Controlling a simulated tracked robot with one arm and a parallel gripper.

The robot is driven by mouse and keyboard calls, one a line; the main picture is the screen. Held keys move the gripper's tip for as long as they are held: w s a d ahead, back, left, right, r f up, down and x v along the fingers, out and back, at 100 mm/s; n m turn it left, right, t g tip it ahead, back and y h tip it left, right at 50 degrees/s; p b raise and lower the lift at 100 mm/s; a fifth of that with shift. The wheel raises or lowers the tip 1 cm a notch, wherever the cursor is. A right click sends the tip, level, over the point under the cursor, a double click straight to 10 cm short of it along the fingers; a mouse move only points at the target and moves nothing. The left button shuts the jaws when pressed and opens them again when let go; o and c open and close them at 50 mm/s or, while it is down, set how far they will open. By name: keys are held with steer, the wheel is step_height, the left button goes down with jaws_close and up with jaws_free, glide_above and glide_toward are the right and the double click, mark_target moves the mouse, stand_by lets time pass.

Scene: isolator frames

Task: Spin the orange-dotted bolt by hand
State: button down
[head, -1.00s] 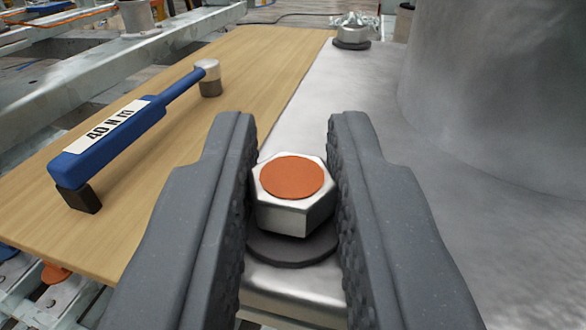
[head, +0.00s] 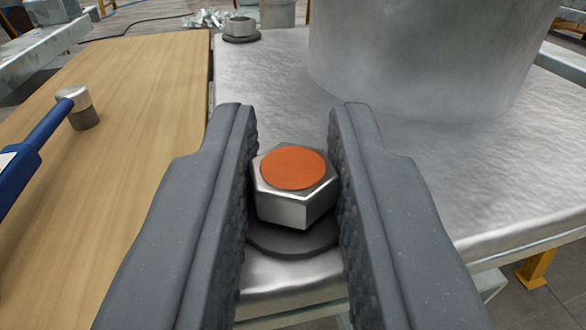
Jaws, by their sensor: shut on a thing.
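The orange-dotted bolt (head: 294,208) has a silver hex head with a round orange dot on top. It stands upright on a dark washer (head: 292,238) near the corner of the metal plate (head: 470,175). My gripper (head: 293,190) is shut on the bolt head, with one dark ribbed finger on its left and one on its right. The sides of the head against the fingers are partly hidden.
A wooden board (head: 140,140) lies to the left, with a blue torque wrench (head: 40,140) on it, cut off by the picture edge. A large metal cylinder (head: 420,55) rises behind right. Another bolt (head: 240,29) on a dark washer stands at the plate's far left corner.

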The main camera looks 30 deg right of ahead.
steer(key=m+g+h, duration=0.2)
steer(key=h, duration=0.1)
steer(key=shift+d+m+g+h, duration=0.15)
steer(key=shift+m+g+h, duration=0.15)
steer(key=shift+m, duration=0.1)
steer(key=shift+s+d+f+m+g+h+b, duration=0.1)
steer(key=shift+m+g+h+b, duration=0.5)
steer(key=shift+g, duration=0.15)
steer(key=shift+d+f+m+g+h+b, duration=0.1)
steer(key=shift+m+g+h+b, duration=0.45)
steer(key=shift+g, duration=0.2)
steer(key=shift+r+m+g, duration=0.1)
steer(key=shift+m+g, duration=0.15)
steer(key=shift+g, duration=0.05)
steer(key=shift+h, duration=0.25)
steer(key=c, duration=1.4)
jaws_free()
steer(key=shift+r, duration=0.1)
steer(key=shift+o, duration=0.2)
steer(key=shift+a, duration=0.15)
steer(key=shift+s+a, duration=0.15)
steer(key=shift+a, duration=0.45)
steer(key=v, duration=1.2)
steer(key=shift+s, duration=0.3)
